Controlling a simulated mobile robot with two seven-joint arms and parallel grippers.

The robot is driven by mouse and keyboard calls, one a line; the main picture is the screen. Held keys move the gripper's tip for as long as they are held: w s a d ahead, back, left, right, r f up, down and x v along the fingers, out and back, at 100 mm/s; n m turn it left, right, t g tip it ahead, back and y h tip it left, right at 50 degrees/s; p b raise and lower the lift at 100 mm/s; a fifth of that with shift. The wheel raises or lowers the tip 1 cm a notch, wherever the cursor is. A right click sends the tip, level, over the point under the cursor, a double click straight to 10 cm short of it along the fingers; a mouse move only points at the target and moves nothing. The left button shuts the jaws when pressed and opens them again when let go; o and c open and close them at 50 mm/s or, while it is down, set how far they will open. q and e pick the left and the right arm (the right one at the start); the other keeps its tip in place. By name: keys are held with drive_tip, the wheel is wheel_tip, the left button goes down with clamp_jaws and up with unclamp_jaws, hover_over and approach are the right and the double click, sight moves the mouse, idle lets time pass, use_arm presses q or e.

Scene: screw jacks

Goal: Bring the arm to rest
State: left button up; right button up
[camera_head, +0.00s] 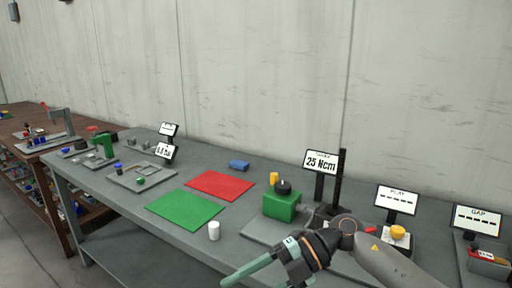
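My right gripper (260,281) reaches in from the lower right, over the front edge of the grey bench. Its pale green fingers look spread apart, with nothing visible between them; one finger is partly cut off by the bottom edge. The dark wrist and grey forearm stretch back to the right over the bench, covering part of its surface. A green block with a black knob (281,203) stands behind the wrist, apart from the gripper. A white cylinder (214,230) stands on the bench to the left of it. My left gripper is not in view.
A green mat (186,210) and a red mat (220,185) lie mid-bench. A display reading 25 Ncm (321,162) stands by a dark post (339,178). A grey tray (128,180) lies left. A wall closes the back.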

drive_tip(key=w+d+f+m+t+h+p, duration=0.15)
drive_tip(key=d+f+m+t, duration=0.4)
drive_tip(key=m+t, duration=0.6)
drive_tip(key=w+d+f+m+t+h+p, duration=0.1)
drive_tip(key=d+f+m+t+h, duration=0.25)
drive_tip(key=f+m+t, duration=0.8)
drive_tip(key=s+d+f+m+g+h, duration=0.3)
drive_tip(key=s+d+f+m+g, duration=0.1)
drive_tip(key=s+f, duration=0.3)
drive_tip(key=s+d+f+m+g+h, duration=0.2)
drive_tip(key=s+d+f+m+g, duration=0.3)
drive_tip(key=s, duration=0.6)
wheel_tip(320, 180, down, 2)
drive_tip(key=shift+d+f+g+h, duration=0.1)
drive_tip(key=shift+d+g+h, duration=0.2)
drive_tip(key=shift+d+h, duration=0.15)
